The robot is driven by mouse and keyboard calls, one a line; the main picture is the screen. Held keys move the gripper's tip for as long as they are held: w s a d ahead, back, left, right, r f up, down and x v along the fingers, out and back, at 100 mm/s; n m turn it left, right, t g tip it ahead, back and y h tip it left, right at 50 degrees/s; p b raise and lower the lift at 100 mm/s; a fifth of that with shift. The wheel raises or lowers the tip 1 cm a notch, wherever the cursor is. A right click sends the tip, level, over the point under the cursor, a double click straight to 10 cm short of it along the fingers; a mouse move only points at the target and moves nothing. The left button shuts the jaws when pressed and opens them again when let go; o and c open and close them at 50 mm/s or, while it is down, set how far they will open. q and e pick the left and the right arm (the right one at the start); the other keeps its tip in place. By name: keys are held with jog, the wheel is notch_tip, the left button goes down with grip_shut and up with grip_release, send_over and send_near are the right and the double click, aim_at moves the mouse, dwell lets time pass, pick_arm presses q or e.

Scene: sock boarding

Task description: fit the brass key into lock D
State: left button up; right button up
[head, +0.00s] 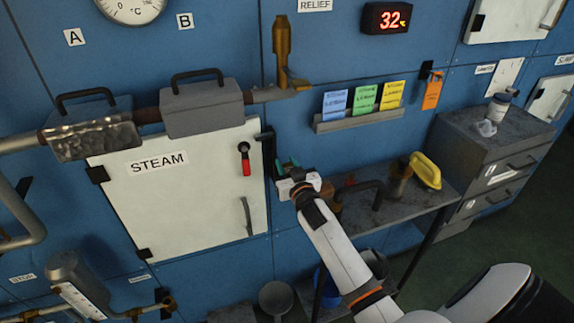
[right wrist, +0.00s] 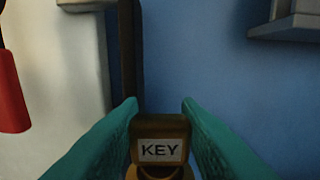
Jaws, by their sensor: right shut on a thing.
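My right gripper (head: 286,166) is just right of the white STEAM panel, in front of the blue wall. In the right wrist view its two teal fingers (right wrist: 160,112) are shut on the brass key (right wrist: 160,128), whose block carries a white KEY label. The key's lower end is cut off by the picture edge, and in the head view I cannot make the key out. My left gripper is not in view.
The white STEAM panel (head: 190,200) has a red-tipped handle (head: 246,160). A dark upright bar (right wrist: 131,50) stands beyond the fingers. A card rack (head: 358,121) is up and to the right. A shelf (head: 425,196) with a yellow-handled valve (head: 425,170) is right of my gripper.

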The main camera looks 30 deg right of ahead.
jog(key=o, duration=1.1)
jog(key=shift+f, duration=0.1)
jog(key=b+v, duration=0.2)
jog(key=v, duration=1)
